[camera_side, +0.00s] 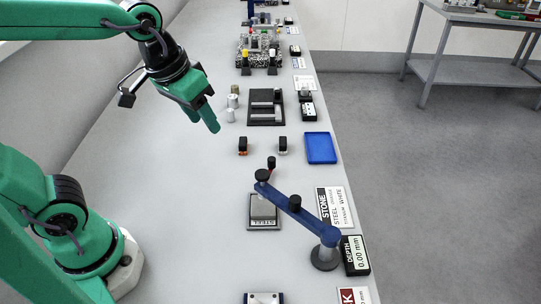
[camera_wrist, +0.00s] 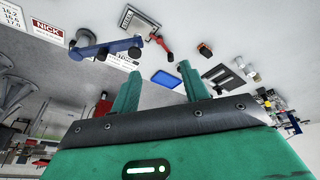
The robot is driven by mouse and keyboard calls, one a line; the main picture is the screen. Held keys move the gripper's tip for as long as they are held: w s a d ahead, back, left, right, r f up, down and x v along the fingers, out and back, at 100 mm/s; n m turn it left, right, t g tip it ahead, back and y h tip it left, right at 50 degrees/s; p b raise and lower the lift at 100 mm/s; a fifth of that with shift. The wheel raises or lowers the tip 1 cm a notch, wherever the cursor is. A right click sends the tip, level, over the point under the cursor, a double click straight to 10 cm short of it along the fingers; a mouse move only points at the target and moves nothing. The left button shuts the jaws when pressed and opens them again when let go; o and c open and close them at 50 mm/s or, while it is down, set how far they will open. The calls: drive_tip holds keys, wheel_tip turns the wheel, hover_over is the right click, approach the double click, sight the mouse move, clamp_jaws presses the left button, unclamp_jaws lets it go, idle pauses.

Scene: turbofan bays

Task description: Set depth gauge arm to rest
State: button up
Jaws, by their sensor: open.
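The depth gauge arm (camera_side: 308,218) is a blue bar in the side view. It runs from a grey round post (camera_side: 325,257) at lower right up-left to a black head with a dark knob. The head end is over or beside a grey block on a plate marked STEEL (camera_side: 263,226); contact cannot be told. A black knob stands on the bar. The blue arm also shows at upper left in the wrist view (camera_wrist: 95,50). My gripper (camera_side: 203,115) is open and empty, raised above the bench, up-left of the gauge. Its green fingers show in the wrist view (camera_wrist: 158,84).
A DEPTH readout (camera_side: 356,255) showing 0.00 mm and a label card (camera_side: 334,207) lie right of the gauge. The bench left of the gauge is clear.

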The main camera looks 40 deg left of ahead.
drive_tip(key=w+d+f+g, duration=0.2)
drive_tip(key=w+d, duration=0.3)
drive_tip(key=d, duration=0.3)
drive_tip(key=n+g, duration=0.1)
drive_tip(key=g, duration=0.1)
hover_over(295, 199)
drive_tip(key=shift+y, duration=0.3)
wheel_tip(295, 199, down, 5)
drive_tip(key=shift+f, duration=0.1)
drive_tip(key=shift+f, duration=3.85)
clamp_jaws()
